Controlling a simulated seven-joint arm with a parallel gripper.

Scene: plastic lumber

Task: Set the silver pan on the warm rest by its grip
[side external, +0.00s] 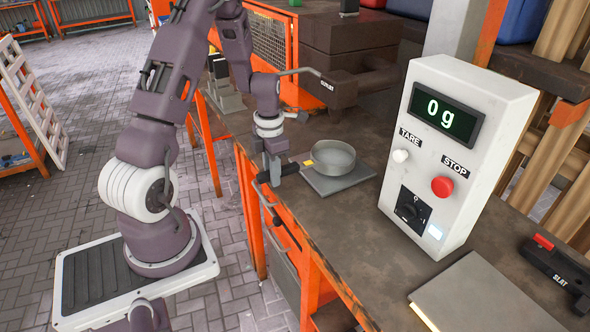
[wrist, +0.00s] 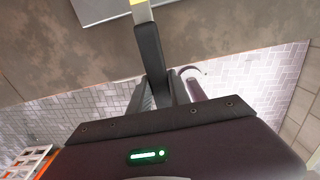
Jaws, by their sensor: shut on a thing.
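The silver pan (side external: 333,157) is a round, shallow, empty metal dish, upright over a flat grey square plate (side external: 352,180). I cannot tell whether it touches the plate. Its dark grip (side external: 290,169), with a yellow patch near the pan, points left past the bench edge. My gripper (side external: 275,172) is shut on the grip, away from the pan's bowl. In the wrist view the dark grip (wrist: 152,48) runs up from my fingers (wrist: 166,88) to the yellow patch; the bowl is out of view. I cannot tell which plate is the warm rest.
A white control box (side external: 455,150) reading "0 g" stands right of the pan. A dark outlet nozzle (side external: 335,88) stands behind the pan. Bare bench lies between plate and slab.

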